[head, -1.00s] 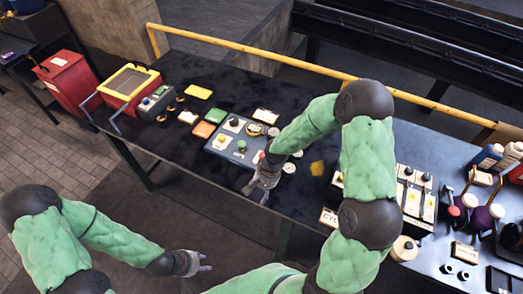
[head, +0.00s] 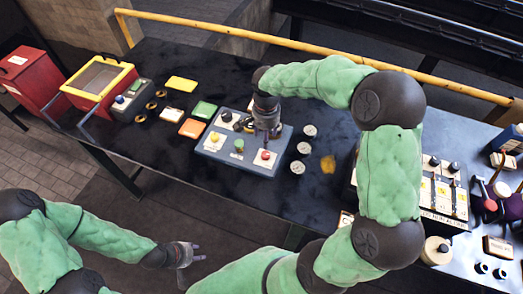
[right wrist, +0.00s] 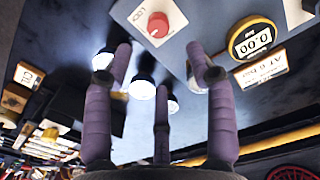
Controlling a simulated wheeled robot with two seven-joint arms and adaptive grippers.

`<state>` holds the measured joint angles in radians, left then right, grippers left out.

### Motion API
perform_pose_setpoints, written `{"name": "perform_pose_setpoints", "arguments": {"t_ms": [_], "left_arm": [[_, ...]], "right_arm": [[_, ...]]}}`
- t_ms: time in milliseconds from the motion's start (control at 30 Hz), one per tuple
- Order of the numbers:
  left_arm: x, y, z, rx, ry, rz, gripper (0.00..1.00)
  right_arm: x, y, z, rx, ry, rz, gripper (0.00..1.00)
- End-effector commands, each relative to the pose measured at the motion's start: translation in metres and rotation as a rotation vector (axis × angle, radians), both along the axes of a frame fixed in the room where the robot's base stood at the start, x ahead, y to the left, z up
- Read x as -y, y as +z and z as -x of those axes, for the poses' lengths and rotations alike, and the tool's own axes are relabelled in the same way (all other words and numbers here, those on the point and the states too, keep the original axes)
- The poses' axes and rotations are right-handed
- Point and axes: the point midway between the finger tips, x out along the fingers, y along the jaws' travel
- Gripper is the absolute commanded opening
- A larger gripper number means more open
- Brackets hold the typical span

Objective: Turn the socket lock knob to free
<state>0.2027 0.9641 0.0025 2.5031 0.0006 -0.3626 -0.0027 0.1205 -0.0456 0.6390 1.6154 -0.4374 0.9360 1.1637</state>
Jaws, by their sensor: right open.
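A grey-blue control panel (head: 222,158) lies on the dark table with several knobs, buttons and a gauge. My right gripper (head: 268,132) is over the panel's back right part, behind the red knob, fingers apart and empty. In the right wrist view its fingers (right wrist: 160,75) point toward the panel. My left gripper (head: 191,254) is open and empty, in front of the table.
A red yellow-rimmed box (head: 78,94) is at the left, and a yellow rail (head: 230,35) runs along the back.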

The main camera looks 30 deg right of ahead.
Motion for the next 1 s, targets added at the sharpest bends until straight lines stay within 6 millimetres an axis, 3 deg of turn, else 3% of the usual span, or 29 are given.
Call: {"name": "perform_pose_setpoints", "arguments": {"t_ms": [167, 600, 800, 1000], "left_arm": [[0.0, -0.002, 0.0, 0.0, 0.0, 0.0, 0.4], [0.0, -0.015, 0.0, 0.0, 0.0, 0.0, 0.4], [0.0, -0.017, 0.0, 0.0, 0.0, 0.0, 0.4], [0.0, -0.017, 0.0, 0.0, 0.0, 0.0, 0.4]], "right_arm": [[0.0, -0.017, 0.001, -0.004, 0.0, -0.001, 0.56], [0.0, -0.09, 0.001, -0.002, 0.001, -0.001, 0.56], [0.0, -0.104, 0.001, -0.001, 0.0, -0.001, 0.56], [0.0, -0.107, 0.001, -0.001, 0.001, -0.001, 0.56]]}}
